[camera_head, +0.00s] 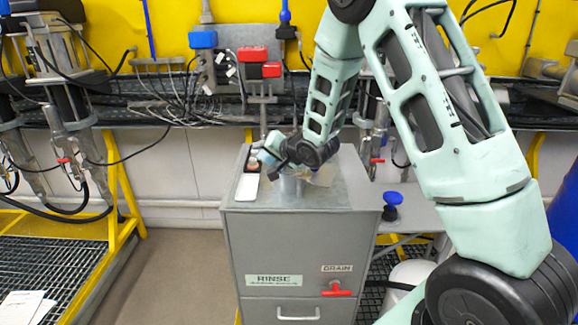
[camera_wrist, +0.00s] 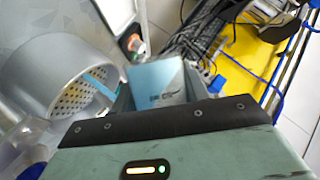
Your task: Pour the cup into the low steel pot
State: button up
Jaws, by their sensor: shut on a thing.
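In the wrist view a light blue cup (camera_wrist: 157,82) with dark print on its side sits between the grey fingers of my gripper (camera_wrist: 160,90), which is shut on it. The cup looks tilted; its contents are not visible. The low steel pot (camera_wrist: 42,72) is to the left of the cup, apart from it in the picture, with a perforated inside and a blue strip across it. In the head view the pot (camera_head: 291,187) stands on the grey cabinet, partly covered by my gripper (camera_head: 278,158). I cannot make out the cup there.
The grey cabinet (camera_head: 300,250) has RINSE and DRAIN labels and a red handle (camera_head: 337,289). Cables (camera_head: 180,90) hang behind. A blue knob (camera_head: 393,198) is at the right.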

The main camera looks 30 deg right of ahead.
jog(key=shift+r+m+y+p, duration=0.4)
jog(key=shift+m+p, duration=0.2)
jog(key=shift+p, duration=0.15)
dwell(0.7)
jog(key=shift+f+m+t+y, duration=0.3)
jog(key=shift+f+m+y, duration=0.1)
jog(key=shift+f+m, duration=0.2)
dwell(0.8)
jog(key=shift+d+r+m+y+p, duration=0.1)
jog(key=shift+r+m+y+p, duration=0.2)
jog(key=shift+r+m+y, duration=0.15)
dwell(0.9)
jog(key=shift+d+r+m+y+p, duration=0.25)
jog(key=shift+d+r+m+p, duration=0.15)
jog(key=shift+r+p, duration=0.15)
jog(key=shift+d+r+m+y+p, duration=0.25)
jog(key=shift+r+m+p, duration=0.15)
jog(key=shift+p, duration=0.2)
jog(key=shift+d+r+m+t+y+p, duration=0.2)
jog(key=shift+r+m+t+y+p, duration=0.15)
jog(key=shift+m+t+p, duration=0.25)
dwell(1.2)
